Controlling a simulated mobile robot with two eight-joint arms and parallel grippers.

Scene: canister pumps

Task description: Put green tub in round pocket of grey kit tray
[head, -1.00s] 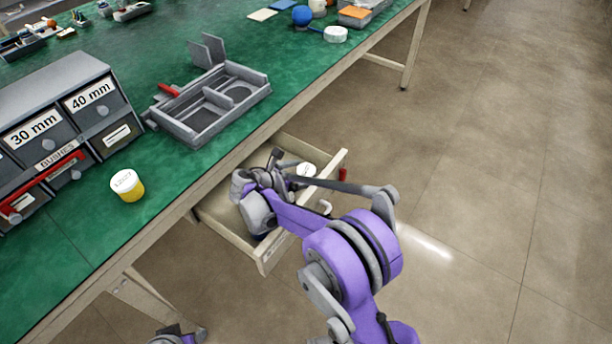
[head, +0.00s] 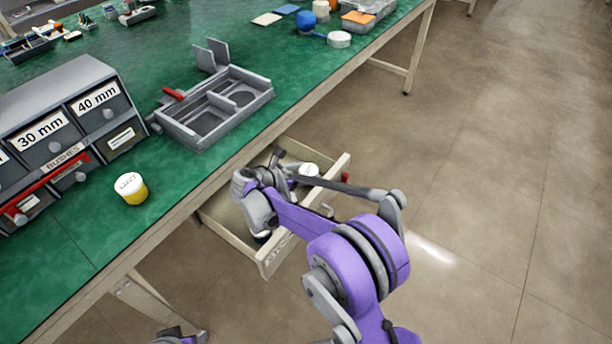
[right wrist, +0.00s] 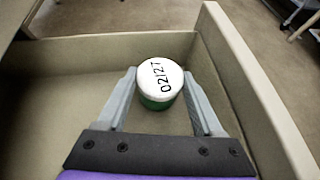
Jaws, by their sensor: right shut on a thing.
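The green tub (right wrist: 154,102) has a white lid marked 02/27 and stands upright inside the open drawer. Its white lid also shows in the head view (head: 308,170). My right gripper (right wrist: 160,90) is down in the drawer, with one finger on each side of the tub, shut on it. In the head view my right arm hides much of the gripper. The grey kit tray (head: 262,99) lies on the green table above the drawer, with its lid flap raised. My left gripper (head: 180,336) is only partly visible at the bottom edge.
The wooden drawer (head: 266,262) sticks out under the table edge. A yellow tub (head: 132,190) stands near that edge, left of the tray. A grey drawer cabinet (head: 72,100) with a red bar is at left.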

